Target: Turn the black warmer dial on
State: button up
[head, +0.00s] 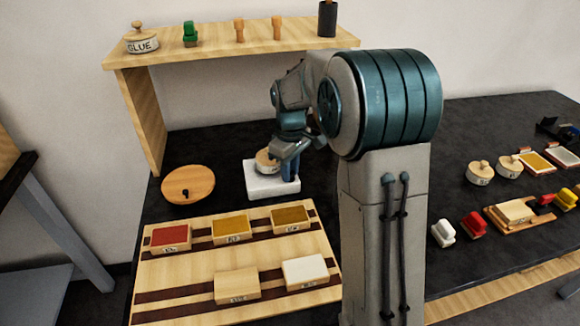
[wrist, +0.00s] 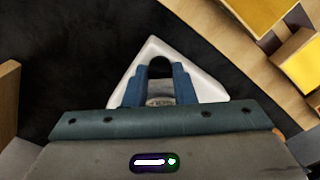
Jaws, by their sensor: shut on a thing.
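The white warmer (head: 262,189) stands on the dark table, with a round, wood-lidded pot (head: 265,160) on it. My gripper (head: 290,168) reaches down at the warmer's right side and hides the dial in the head view. In the wrist view the warmer (wrist: 145,58) shows as a white corner behind the fingers. The black dial (wrist: 159,67) shows as a dark round shape between the blue fingertips of my gripper (wrist: 160,75), which are closed on it. Which way the dial is turned cannot be told.
A round wooden board (head: 180,187) with a small dark piece lies left of the warmer. A wooden rack (head: 190,285) with colored blocks is in front. A wooden shelf (head: 215,55) stands behind, holding a glue pot (head: 140,42). Small tools and pots are at the right.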

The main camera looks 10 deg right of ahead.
jog(key=m, duration=0.4)
jog(key=shift+r+m+p, duration=0.1)
jog(key=shift+m+p, duration=0.2)
jog(key=shift+m, duration=1.9)
jog(key=o, duration=1)
notch_tip(320, 180, up, 14)
jog(key=shift+f+p, duration=0.15)
jog(key=shift+p, duration=0.45)
